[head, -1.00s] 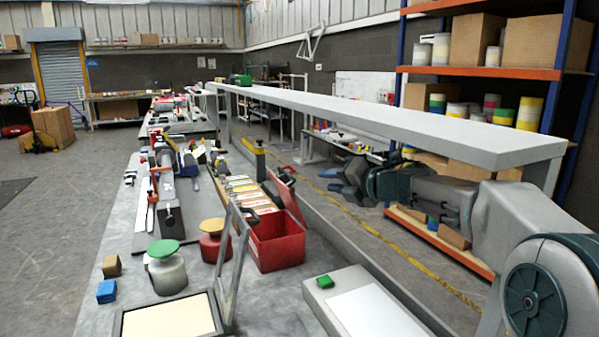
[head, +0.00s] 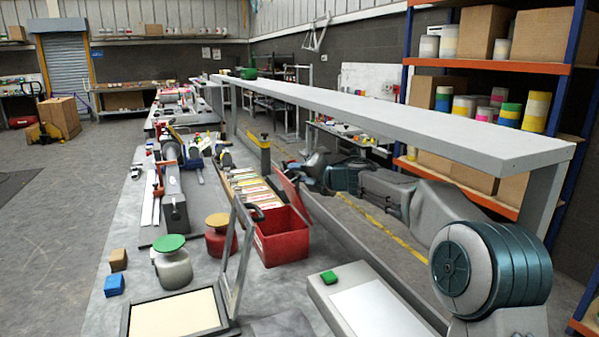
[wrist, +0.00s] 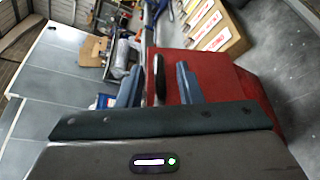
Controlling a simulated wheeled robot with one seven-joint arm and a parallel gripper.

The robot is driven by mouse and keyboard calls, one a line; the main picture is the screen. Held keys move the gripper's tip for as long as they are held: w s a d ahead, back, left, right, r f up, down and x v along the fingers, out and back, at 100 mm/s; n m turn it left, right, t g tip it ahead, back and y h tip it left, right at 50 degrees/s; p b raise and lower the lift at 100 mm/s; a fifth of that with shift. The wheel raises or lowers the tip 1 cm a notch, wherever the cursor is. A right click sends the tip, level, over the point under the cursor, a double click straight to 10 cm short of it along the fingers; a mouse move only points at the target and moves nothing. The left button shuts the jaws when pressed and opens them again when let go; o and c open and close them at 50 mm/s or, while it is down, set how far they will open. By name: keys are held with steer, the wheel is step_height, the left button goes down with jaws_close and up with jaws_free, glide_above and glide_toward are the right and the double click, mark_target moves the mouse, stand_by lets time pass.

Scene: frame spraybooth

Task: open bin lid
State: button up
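The red bin (head: 283,244) stands on the long grey bench in the head view. Its red lid (head: 291,198) is tilted up on the bin's right side. My gripper (head: 308,168) is just behind and to the right of the raised lid, with its fingertips too small to make out there. In the wrist view, the two blue-grey fingers of my gripper (wrist: 159,84) are apart. A dark handle-like bar (wrist: 159,72) shows between them, with gaps on both sides. A broad red surface (wrist: 228,84) fills the view beside and beyond the right finger; I cannot tell whether they touch.
A tray of files (head: 245,188) stands behind the bin. A long grey raised shelf (head: 400,112) runs over my arm. A white-topped box (head: 368,312) lies in front.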

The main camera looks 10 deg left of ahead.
steer(key=shift+w+a, duration=0.1)
steer(key=shift+a, duration=0.15)
